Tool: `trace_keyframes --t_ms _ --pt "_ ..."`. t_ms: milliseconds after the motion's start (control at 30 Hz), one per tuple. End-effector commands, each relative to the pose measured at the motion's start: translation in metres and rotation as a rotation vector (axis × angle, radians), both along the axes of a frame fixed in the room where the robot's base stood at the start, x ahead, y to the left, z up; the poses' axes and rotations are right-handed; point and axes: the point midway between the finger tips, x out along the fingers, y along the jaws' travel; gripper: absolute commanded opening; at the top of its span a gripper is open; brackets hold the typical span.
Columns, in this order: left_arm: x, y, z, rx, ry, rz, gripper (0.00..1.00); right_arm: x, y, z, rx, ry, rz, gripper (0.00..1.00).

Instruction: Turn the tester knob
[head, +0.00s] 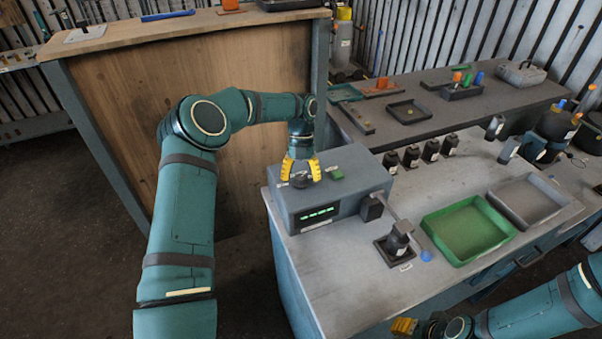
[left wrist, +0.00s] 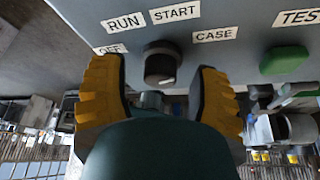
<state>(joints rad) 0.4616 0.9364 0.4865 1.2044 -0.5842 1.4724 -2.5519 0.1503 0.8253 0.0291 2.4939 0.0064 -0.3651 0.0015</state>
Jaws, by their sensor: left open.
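The tester (head: 345,205) is a grey box with a green-lit display on its front, at the near left end of the bench. Its dark round knob (head: 300,181) is on the top face. My left gripper (head: 301,166) points down over the knob with yellow fingers open. In the left wrist view the knob (left wrist: 160,62) lies between the open fingers (left wrist: 160,85), with a gap on each side. Labels RUN, START, OFF, CASE and TEST surround it; a light mark shows on its lower edge. My right gripper (head: 405,326) is at the bottom edge, partly cut off.
A green button (head: 336,173) is beside the knob; it also shows in the left wrist view (left wrist: 285,60). A dark motor part (head: 397,243) stands in front of the tester. A green tray (head: 432,226) and grey tray (head: 525,182) lie to the right. A wooden-sided cabinet (head: 120,110) stands behind my left arm.

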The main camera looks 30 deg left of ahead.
Motion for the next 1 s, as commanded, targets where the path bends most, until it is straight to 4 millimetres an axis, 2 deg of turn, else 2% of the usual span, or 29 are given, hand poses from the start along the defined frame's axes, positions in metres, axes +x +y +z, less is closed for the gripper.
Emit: trace_keyframes --t_ms 167,400,600,800,1000 --pt "0.006 0.002 0.013 0.002 -0.004 0.002 0.62 0.000 0.000 0.000 0.000 0.000 0.000 0.47" --pt "0.023 0.009 0.058 0.001 -0.005 0.002 0.62 0.000 0.000 0.000 0.000 0.000 0.000 0.47" --pt "0.035 0.014 0.089 -0.001 -0.001 -0.001 0.62 0.000 0.000 0.000 0.000 0.000 0.000 0.47" --pt "0.040 0.018 0.105 0.000 0.000 -0.001 0.62 0.000 0.000 0.000 0.000 0.000 0.000 0.47" --pt "0.041 0.019 0.110 -0.001 0.001 -0.001 0.62 0.000 0.000 0.000 0.000 0.000 0.000 0.47"
